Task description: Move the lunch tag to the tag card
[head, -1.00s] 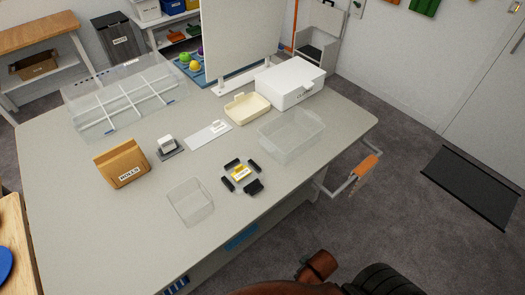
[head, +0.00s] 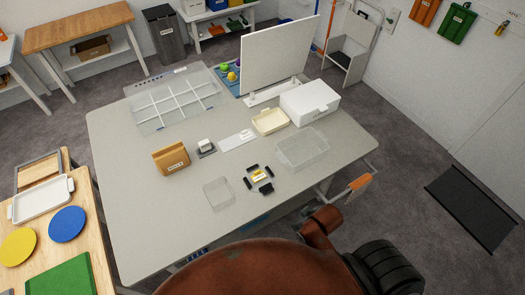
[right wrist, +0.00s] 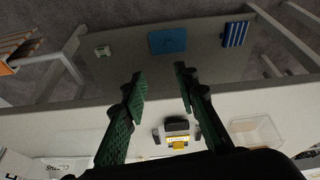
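A small tag with a yellow label (head: 259,174) lies between several black blocks near the front of the grey table; its text is too small to read, but it appears to be the lunch tag. It also shows in the right wrist view (right wrist: 178,144). A flat white card (head: 237,140) lies behind it, with a small pale piece on it; it may be the tag card. My right gripper (right wrist: 159,72) is open and empty, its green fingers spread apart, with the yellow tag beyond and beside them, not between the fingertips. My left gripper is not in view.
The table's left front is clear.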

